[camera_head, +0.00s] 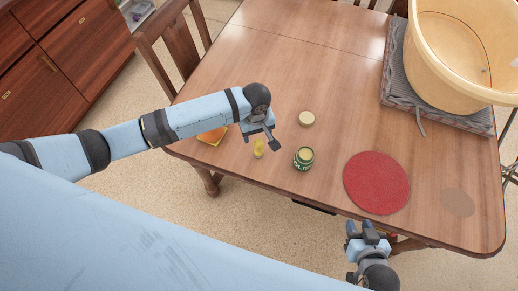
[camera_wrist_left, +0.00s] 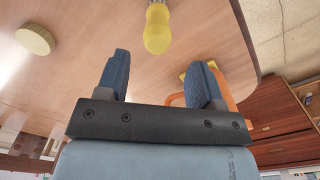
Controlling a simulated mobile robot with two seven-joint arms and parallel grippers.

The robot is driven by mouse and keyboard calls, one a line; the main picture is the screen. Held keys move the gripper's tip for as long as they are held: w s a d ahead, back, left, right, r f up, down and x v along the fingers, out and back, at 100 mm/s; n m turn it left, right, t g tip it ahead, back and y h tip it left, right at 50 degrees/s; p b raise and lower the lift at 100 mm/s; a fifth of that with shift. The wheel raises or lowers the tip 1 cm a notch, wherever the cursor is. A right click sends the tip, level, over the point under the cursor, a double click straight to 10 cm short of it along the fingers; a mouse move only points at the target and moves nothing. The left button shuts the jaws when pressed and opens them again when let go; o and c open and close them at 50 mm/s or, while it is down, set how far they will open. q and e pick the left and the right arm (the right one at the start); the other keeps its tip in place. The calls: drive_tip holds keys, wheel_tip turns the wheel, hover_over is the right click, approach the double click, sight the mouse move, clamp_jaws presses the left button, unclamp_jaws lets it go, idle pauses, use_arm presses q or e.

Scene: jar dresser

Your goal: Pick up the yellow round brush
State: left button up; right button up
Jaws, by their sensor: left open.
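The yellow round brush (camera_head: 259,148) is on the wooden table, left of a green jar. In the left wrist view the yellow brush (camera_wrist_left: 157,28) shows at the top edge, partly cut off, with its rounded yellow end toward my gripper. My left gripper (camera_head: 261,134) is open and empty, close beside the brush. In the left wrist view the fingers of my left gripper (camera_wrist_left: 160,78) are spread wide, and the brush lies beyond the gap between them. My right gripper (camera_head: 366,234) is at the table's front edge, away from the brush; its jaw opening is unclear.
The green jar (camera_head: 304,158) stands open right of the brush, with a round pale lid (camera_head: 306,118) behind it. An orange item (camera_head: 212,135) is partly hidden by my left arm. A red round mat (camera_head: 376,183) and a big tan tub (camera_head: 440,65) are to the right.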

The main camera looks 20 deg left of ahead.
sight(259, 141)
use_arm(q)
drive_tip(key=f, duration=0.3)
drive_tip(key=d+f, duration=0.1)
drive_tip(key=shift+s+f, duration=0.2)
drive_tip(key=shift+f, duration=0.2)
drive_tip(key=shift+f+p, duration=0.3)
drive_tip(key=shift+f, duration=0.2)
drive_tip(key=c, duration=1)
